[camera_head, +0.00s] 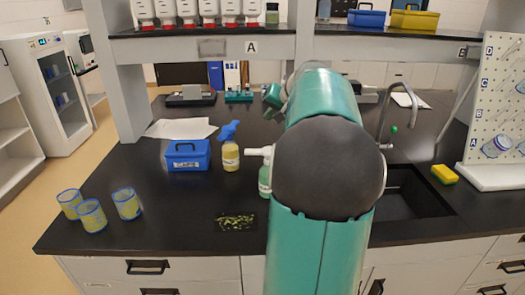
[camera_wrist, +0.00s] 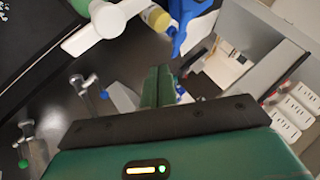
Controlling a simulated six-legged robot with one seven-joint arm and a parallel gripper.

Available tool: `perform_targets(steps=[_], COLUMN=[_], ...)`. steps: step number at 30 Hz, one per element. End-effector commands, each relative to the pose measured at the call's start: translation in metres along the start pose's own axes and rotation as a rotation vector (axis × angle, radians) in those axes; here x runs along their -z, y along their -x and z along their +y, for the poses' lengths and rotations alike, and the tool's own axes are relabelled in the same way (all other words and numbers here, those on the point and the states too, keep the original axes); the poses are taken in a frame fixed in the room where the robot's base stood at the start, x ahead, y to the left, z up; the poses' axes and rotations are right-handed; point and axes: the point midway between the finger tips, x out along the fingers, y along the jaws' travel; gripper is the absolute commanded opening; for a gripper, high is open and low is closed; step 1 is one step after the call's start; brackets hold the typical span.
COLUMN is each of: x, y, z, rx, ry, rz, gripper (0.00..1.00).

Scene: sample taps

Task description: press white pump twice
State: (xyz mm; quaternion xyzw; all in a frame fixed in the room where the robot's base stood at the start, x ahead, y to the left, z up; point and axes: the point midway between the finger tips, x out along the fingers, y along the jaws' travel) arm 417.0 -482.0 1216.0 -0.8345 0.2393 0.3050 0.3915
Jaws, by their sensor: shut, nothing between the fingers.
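The white pump (camera_head: 260,152) sits on top of a green bottle (camera_head: 264,181) on the black bench. My arm hides its right side in the head view. In the wrist view the white pump (camera_wrist: 105,19) shows at the top left, with its long spout pointing down-left and a bit of the green bottle (camera_wrist: 81,5) behind it. My gripper (camera_wrist: 158,72) is shut and empty, its green fingers together. It appears apart from the pump, which lies up and left of the fingertips in the wrist view. My arm mostly hides the gripper in the head view.
A spray bottle (camera_head: 230,155) with a blue trigger stands just left of the pump. A blue box (camera_head: 188,155) and several beakers (camera_head: 91,215) are further left. A shelf (camera_head: 200,48) crosses the back.

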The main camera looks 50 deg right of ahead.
Motion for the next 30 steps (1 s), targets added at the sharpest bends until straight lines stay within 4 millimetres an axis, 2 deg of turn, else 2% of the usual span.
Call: perform_targets(steps=[14,30], x=[-0.003,-0.037], y=[-0.003,-0.051], z=[0.007,0.038], rx=[-0.002,0.000], ry=[-0.004,-0.003], rz=[0.001,-0.001], gripper=[0.00,0.00])
